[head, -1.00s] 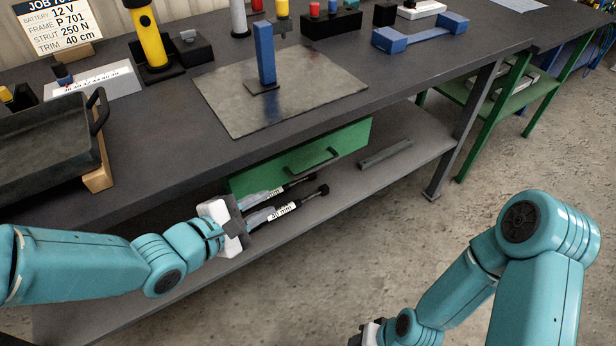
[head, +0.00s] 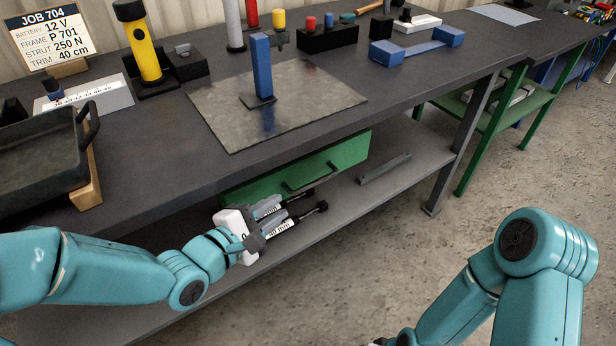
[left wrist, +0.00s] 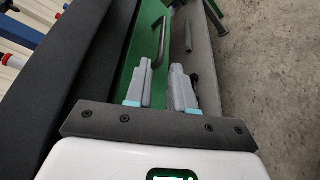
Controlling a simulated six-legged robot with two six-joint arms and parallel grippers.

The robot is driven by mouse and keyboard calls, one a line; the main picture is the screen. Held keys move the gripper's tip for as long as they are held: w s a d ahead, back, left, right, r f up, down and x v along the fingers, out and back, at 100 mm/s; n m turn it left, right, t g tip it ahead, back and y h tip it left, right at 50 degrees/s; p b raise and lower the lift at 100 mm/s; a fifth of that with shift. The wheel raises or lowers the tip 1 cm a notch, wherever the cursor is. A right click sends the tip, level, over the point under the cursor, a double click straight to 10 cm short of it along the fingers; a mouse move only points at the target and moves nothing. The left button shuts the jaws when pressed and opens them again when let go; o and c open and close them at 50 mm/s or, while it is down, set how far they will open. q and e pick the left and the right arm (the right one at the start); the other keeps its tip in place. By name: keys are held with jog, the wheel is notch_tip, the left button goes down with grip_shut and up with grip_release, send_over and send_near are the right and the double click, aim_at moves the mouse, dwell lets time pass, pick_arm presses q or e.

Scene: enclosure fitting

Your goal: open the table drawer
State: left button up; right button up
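The green drawer (head: 345,155) is set under the dark table top, its front appearing closed, with no gap visible. Its dark bar handle (head: 310,177) is on that front; in the left wrist view the handle (left wrist: 161,42) stands ahead of the fingertips, near the line between them. My left gripper (head: 278,211) is open and empty, just left of the handle in the head view. In the left wrist view its two grey fingers (left wrist: 162,70) are apart and do not visibly touch the handle. My right arm is at the lower right; its gripper is out of view.
Black-ended struts (head: 318,208) with white labels lie on the lower shelf (head: 415,160), beside my left gripper, with a grey bar (head: 385,168) farther right. The floor in front is clear.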

aim_at(304, 190)
pick_arm(q)
jog(key=x, duration=0.4)
jog(key=b+x, duration=0.1)
jog(key=x, duration=0.6)
jog(key=shift+w+d+f+b, duration=0.2)
jog(key=shift+w+f+b, duration=0.05)
jog(key=shift+f+b, duration=0.1)
grip_shut()
